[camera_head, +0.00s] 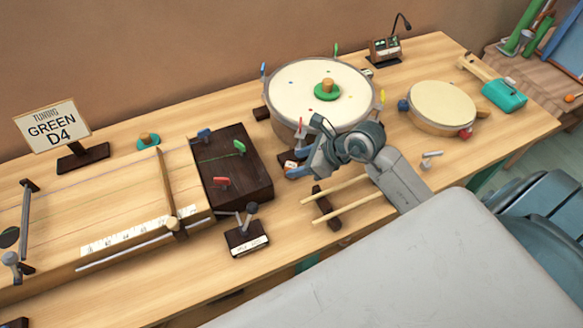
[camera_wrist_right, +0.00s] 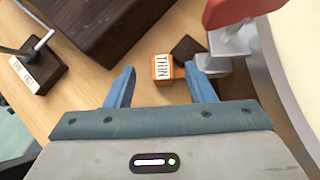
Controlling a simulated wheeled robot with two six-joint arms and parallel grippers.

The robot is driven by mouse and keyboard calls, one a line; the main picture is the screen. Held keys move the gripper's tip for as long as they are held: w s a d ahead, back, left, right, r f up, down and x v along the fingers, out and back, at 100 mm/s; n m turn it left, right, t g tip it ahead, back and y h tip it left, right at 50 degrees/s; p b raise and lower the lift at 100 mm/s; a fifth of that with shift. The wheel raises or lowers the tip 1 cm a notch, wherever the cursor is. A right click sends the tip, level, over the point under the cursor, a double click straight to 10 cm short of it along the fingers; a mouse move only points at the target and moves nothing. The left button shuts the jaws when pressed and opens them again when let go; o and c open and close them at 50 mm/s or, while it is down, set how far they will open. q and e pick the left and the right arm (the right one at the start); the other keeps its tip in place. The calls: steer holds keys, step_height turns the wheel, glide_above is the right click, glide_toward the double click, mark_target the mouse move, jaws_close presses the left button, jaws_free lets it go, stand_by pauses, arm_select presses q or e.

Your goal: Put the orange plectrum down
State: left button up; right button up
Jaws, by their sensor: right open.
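The orange plectrum (camera_wrist_right: 163,68), with a white label reading "THIN", lies just ahead of my right gripper (camera_wrist_right: 161,84) in the right wrist view. It appears to rest on the wooden table. The two blue fingers are open, one to each side of the line toward it, with nothing held between them. In the head view my right gripper (camera_head: 301,168) is low beside the large drum, and the plectrum's pale label (camera_head: 290,165) shows next to the fingers. Most of the plectrum is hidden there. My left gripper is not in view.
A large round drum (camera_head: 322,88) stands right behind my gripper. A dark box (camera_head: 233,185) with coloured pegs is to the left. Two sticks (camera_head: 345,208) lie on a dark rest in front. A small dark block (camera_wrist_right: 187,48) sits beside the plectrum.

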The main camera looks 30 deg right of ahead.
mark_target(292, 165)
steer(key=shift+p+x, duration=0.8)
steer(key=shift+x, duration=2.05)
steer(key=shift+d, duration=0.2)
jaws_close()
